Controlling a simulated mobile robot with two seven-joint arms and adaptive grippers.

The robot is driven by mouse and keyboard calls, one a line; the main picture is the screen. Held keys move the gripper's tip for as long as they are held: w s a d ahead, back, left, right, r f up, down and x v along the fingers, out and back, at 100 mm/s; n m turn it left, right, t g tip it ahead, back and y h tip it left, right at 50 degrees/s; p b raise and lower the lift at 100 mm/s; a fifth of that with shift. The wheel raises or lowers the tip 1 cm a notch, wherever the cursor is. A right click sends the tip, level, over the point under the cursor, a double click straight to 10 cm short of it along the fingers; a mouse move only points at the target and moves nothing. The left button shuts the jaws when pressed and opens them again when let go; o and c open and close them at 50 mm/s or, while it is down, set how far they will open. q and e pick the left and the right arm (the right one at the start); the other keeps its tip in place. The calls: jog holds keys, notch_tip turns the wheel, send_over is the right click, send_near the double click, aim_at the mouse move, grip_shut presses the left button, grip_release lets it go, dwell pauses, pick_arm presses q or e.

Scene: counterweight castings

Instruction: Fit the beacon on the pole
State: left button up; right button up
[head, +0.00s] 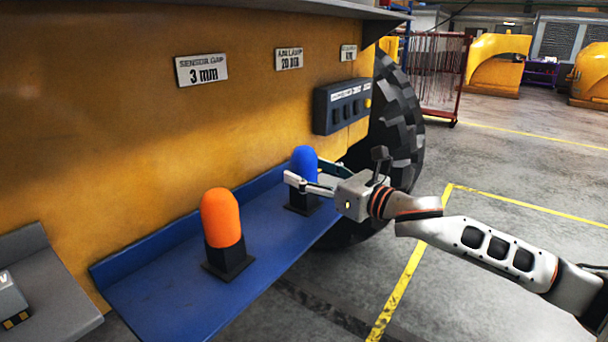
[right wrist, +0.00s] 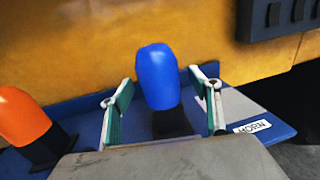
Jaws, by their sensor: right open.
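A blue beacon (head: 303,163) stands upright on a black base on the blue shelf, and it also shows in the right wrist view (right wrist: 158,78). An orange beacon (head: 221,218) stands on its own black base nearer to me, and its edge shows at the left of the right wrist view (right wrist: 20,118). My right gripper (head: 304,178) is open at the blue beacon; in the right wrist view its two green-padded fingers (right wrist: 162,100) stand on either side of it, with visible gaps. No pole can be made out. My left gripper is not in view.
The blue shelf (head: 165,290) runs along the yellow machine side (head: 120,120), with a label reading HORN (right wrist: 252,127). A switch box (head: 341,105) is mounted above. A large tyre (head: 398,125) stands behind my right gripper. The floor at right is open.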

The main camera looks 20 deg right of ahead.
jog(key=shift+x, duration=0.9)
jog(key=shift+f, duration=0.1)
jog(key=c, duration=1.4)
jog(key=shift+c, duration=0.2)
